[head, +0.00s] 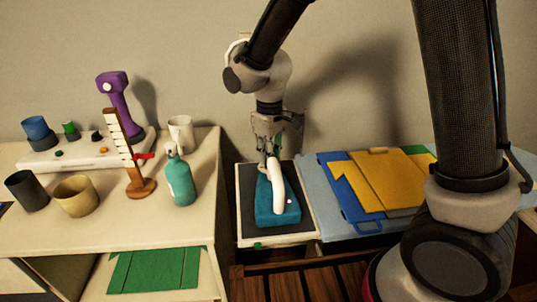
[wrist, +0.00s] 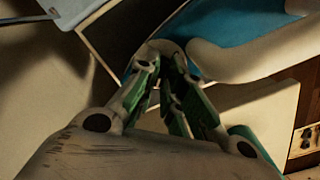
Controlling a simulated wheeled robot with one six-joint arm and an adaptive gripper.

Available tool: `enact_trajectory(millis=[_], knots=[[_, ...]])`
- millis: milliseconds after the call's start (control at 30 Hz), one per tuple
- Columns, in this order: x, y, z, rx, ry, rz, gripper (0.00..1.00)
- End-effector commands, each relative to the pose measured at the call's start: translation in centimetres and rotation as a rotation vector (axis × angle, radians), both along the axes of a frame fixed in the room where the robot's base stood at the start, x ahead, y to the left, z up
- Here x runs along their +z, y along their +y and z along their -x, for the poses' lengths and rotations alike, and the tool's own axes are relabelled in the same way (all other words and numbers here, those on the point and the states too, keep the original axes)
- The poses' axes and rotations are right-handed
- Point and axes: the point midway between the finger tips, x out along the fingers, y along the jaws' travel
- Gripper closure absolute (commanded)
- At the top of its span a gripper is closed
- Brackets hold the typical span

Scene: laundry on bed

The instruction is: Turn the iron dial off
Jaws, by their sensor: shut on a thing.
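The iron has a teal body (head: 290,213) and a thick white handle (head: 278,190). It lies on a dark pad at the centre of the head view. In the wrist view its teal body (wrist: 240,22) and white handle (wrist: 225,62) show at the top right. My gripper (head: 268,155) points down at the far end of the iron. Its fingers (wrist: 166,62) are shut on a small pale rounded piece, which looks like the iron dial (wrist: 160,46). The fingers hide most of it, and I cannot read its setting.
Folded yellow cloth (head: 375,180) and blue cloth (head: 362,212) lie right of the iron. On the left table stand a teal spray bottle (head: 180,182), a wooden stand (head: 138,187), a white mug (head: 181,134), cups and a purple device (head: 118,100). The wall is close behind.

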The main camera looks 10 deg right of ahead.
Motion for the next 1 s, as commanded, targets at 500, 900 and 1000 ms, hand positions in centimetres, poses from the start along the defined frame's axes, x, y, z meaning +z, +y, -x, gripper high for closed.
enact_trajectory(millis=[500,900,1000], knots=[[0.07,0.04,-0.08,0.49,-0.002,-0.002,1.0],[0.07,0.06,-0.1,0.87,-0.003,-0.002,1.0],[0.08,0.06,-0.1,0.965,-0.003,-0.002,1.0]])
